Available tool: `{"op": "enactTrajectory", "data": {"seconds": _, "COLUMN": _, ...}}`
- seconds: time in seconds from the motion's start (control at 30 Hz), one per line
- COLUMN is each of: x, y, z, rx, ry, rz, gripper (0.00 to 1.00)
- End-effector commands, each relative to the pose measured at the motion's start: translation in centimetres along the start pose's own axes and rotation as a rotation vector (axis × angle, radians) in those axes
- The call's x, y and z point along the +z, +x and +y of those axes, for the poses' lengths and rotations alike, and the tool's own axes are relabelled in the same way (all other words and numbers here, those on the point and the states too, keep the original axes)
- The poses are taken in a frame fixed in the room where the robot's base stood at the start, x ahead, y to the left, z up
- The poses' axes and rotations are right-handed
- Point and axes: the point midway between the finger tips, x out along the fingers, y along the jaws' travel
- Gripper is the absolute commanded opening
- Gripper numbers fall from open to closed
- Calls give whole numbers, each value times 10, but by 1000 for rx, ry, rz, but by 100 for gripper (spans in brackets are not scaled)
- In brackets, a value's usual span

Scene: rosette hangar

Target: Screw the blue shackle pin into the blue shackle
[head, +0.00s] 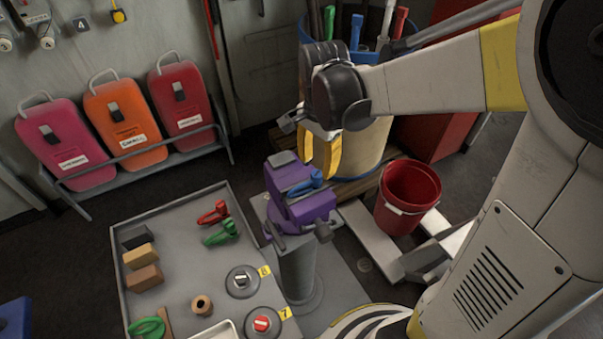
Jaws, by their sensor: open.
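A small blue piece (308,183), which looks like the blue shackle, sits at the top of a purple vise (312,208) on a grey post. At this size I cannot tell whether the blue pin is in it or separate. My gripper (322,168), with yellow fingers, hangs just above and behind the vise, pointing down. It is open and holds nothing that I can see. A gap seems to remain between the fingertips and the blue piece. The far side of the vise is partly hidden.
A grey tray (119,269) at lower left holds a red shackle (213,213), a green shackle (221,233), blocks and round knobs. A red bucket (408,188) stands right of the vise. A tall tool bin (372,150) is behind my gripper.

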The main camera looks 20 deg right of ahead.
Motion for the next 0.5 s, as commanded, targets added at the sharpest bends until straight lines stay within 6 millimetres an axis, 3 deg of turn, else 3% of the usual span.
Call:
{"op": "enactTrajectory", "data": {"seconds": 0.33, "x": 0, "y": 0, "z": 0, "rx": 0, "ry": -333, "rz": 1, "gripper": 45}}
{"op": "enactTrajectory", "data": {"seconds": 0.5, "x": 0, "y": 0, "z": 0, "rx": 0, "ry": -655, "rz": 2, "gripper": 45}}
